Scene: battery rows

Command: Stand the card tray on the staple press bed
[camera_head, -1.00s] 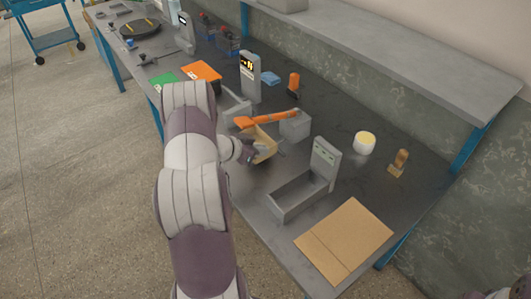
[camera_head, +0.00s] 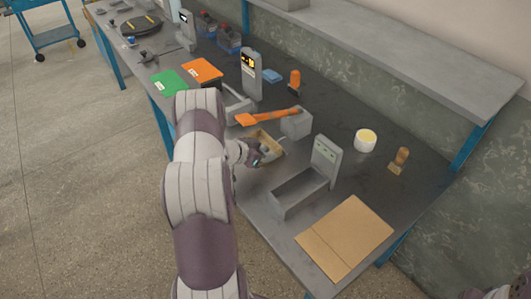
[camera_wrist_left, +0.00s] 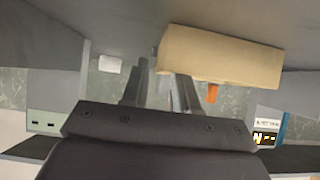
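The card tray (camera_head: 277,152) is a small tan open box, held above the bench in front of the staple press. My left gripper (camera_head: 257,153) is at its near side and appears shut on its wall. The tray also shows in the left wrist view (camera_wrist_left: 222,55), beside and partly over the dark fingers (camera_wrist_left: 162,90). The staple press looks to be the grey block (camera_head: 297,125) with a long orange lever (camera_head: 265,117) reaching left. Its bed is hard to make out, partly hidden by the tray and lever. My right gripper is not in view.
A grey trough (camera_head: 300,192) with an upright display post (camera_head: 326,156) stands right of the tray. A brown cardboard sheet (camera_head: 345,238) lies at the front right. Behind are a display post (camera_head: 250,75), orange-topped stamp (camera_head: 295,83) and yellow-white roll (camera_head: 365,141).

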